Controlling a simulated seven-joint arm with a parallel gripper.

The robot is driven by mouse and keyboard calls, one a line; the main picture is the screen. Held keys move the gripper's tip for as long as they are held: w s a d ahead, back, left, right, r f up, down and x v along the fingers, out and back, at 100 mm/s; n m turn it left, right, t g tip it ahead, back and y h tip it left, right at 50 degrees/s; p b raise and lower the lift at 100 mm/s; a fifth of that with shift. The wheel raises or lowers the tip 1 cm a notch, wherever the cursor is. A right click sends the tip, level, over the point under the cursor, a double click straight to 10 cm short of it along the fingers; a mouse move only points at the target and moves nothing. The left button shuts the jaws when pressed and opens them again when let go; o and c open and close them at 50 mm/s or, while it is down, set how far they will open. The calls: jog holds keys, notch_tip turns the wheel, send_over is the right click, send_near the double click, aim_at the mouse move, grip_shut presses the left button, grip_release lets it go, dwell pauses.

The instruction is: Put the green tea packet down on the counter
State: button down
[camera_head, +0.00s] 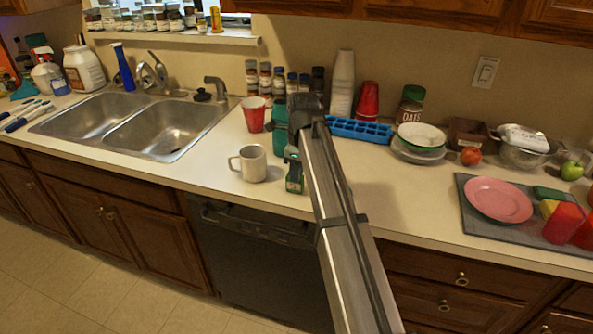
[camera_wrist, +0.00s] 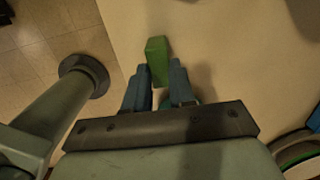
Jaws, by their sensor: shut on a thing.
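The green tea packet (camera_head: 295,180) is upright at the tip of my gripper (camera_head: 291,156), over the counter (camera_head: 390,213) near its front edge. In the wrist view the packet (camera_wrist: 157,58) sticks out past the two blue-grey fingers of my gripper (camera_wrist: 160,88), which are shut on it. The fingers cover part of the packet. I cannot tell whether its bottom touches the counter.
A blue ice tray (camera_head: 360,130) and stacked bowls (camera_head: 420,137) are behind to the right. The counter between my arm and the grey mat (camera_head: 480,221) is clear.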

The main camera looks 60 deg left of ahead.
jog(key=shift+f, duration=0.1)
jog(key=c, duration=0.9)
grip_release()
jog(key=shift+c, duration=0.2)
notch_tip(320, 180, up, 12)
jog(key=d, duration=0.1)
jog(key=shift+w, duration=0.2)
jog(key=shift+d, duration=0.1)
